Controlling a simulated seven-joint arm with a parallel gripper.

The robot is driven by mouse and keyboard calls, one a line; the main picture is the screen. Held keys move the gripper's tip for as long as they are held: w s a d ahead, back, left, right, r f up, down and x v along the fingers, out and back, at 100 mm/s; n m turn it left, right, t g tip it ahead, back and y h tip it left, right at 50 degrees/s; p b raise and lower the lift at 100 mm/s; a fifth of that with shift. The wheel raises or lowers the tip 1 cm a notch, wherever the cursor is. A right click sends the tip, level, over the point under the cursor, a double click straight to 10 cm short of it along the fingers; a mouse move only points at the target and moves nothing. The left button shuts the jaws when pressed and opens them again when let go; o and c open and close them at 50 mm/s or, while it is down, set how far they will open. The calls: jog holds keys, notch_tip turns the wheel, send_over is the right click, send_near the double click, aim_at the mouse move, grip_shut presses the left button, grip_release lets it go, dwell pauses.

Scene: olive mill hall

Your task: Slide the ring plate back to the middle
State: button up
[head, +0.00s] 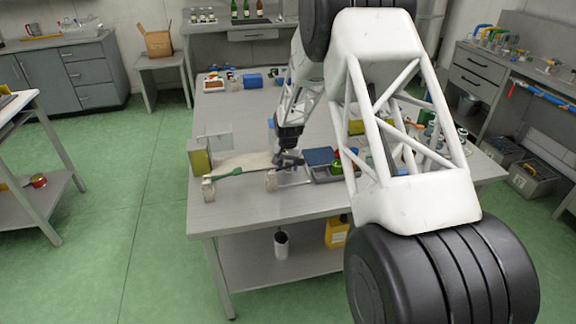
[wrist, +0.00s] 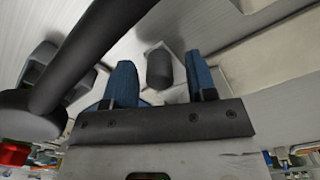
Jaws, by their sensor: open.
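My gripper (head: 289,157) points down over the front left of the grey table (head: 240,214), at the right end of a flat cream strip (head: 245,163). In the wrist view its two blue fingers (wrist: 160,82) are apart. A short dark cylinder (wrist: 159,68) shows between them, on a pale surface; I cannot tell whether a finger touches it. A thick dark bar (wrist: 95,50) crosses the left of the wrist view. I cannot make out the ring plate for certain; my gripper and arm cover part of this area.
A yellow-olive box (head: 199,157) stands left of the strip. A green tool (head: 228,173) and a small pale jar (head: 208,189) lie in front. A dark tray with a blue block (head: 319,157) is close on the right. The table's front left corner is clear.

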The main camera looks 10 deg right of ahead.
jog(key=shift+f, duration=0.15)
grip_shut()
jog(key=shift+a, duration=0.1)
jog(key=shift+a, duration=1.9)
grip_release()
